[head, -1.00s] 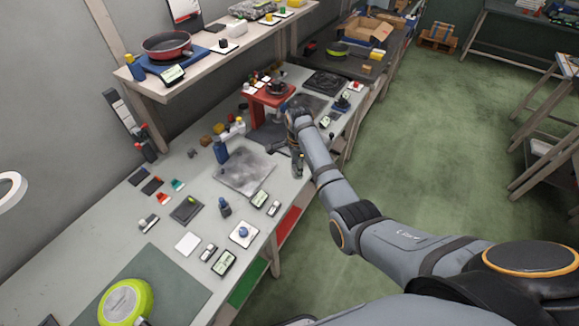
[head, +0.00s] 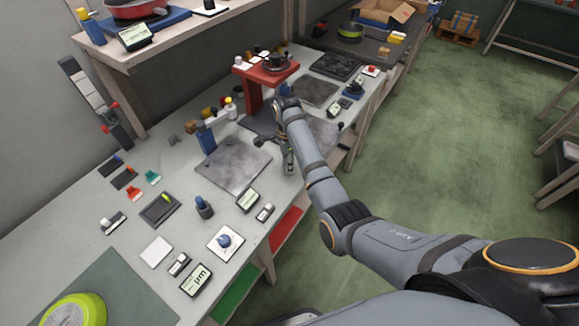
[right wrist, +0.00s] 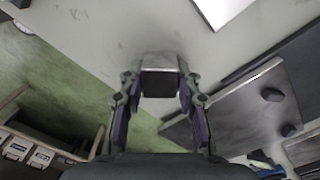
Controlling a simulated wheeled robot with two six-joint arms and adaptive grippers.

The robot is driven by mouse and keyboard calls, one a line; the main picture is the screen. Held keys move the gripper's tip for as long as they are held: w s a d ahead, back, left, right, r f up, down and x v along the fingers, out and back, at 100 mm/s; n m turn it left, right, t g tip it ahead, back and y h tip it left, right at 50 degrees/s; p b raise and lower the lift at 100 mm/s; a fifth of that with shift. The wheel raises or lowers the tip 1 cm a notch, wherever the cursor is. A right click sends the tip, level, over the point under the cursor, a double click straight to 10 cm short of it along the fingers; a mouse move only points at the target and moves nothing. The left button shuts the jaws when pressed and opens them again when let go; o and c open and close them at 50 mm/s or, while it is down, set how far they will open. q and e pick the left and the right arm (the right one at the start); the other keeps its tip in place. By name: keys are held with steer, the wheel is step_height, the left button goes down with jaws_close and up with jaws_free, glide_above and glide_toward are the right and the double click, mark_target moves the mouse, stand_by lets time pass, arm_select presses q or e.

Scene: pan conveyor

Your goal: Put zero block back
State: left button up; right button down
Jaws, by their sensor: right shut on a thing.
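My right gripper (head: 288,160) hangs over the front edge area of the workbench, near the grey stone-like plate (head: 234,166). In the right wrist view my right gripper (right wrist: 159,92) has both fingers closed on a small block (right wrist: 160,83). The block has a dark square face toward the camera and pale metallic sides; I take it for the zero block. In the head view the block is too small and covered to make out clearly. My left gripper is not in view.
The red stand (head: 265,74) is behind my right arm. Small displays, a white pad (head: 156,252) and a blue knob (head: 223,241) lie on the near bench. A lime-green pan (head: 74,312) is at the lower left. A shelf with a red pan (head: 135,9) overhangs the back.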

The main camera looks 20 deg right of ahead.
steer(key=shift+d, duration=0.1)
steer(key=shift+s+r, duration=0.1)
steer(key=shift+r, duration=0.05)
steer(key=shift+a+p, duration=0.2)
steer(key=shift+p, duration=0.1)
steer(key=c, duration=0.9)
jaws_free()
steer(key=shift+d+f, duration=0.1)
steer(key=shift+f, duration=0.1)
steer(key=shift+c, duration=0.2)
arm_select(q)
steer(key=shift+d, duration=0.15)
arm_select(e)
steer(key=shift+r, duration=0.1)
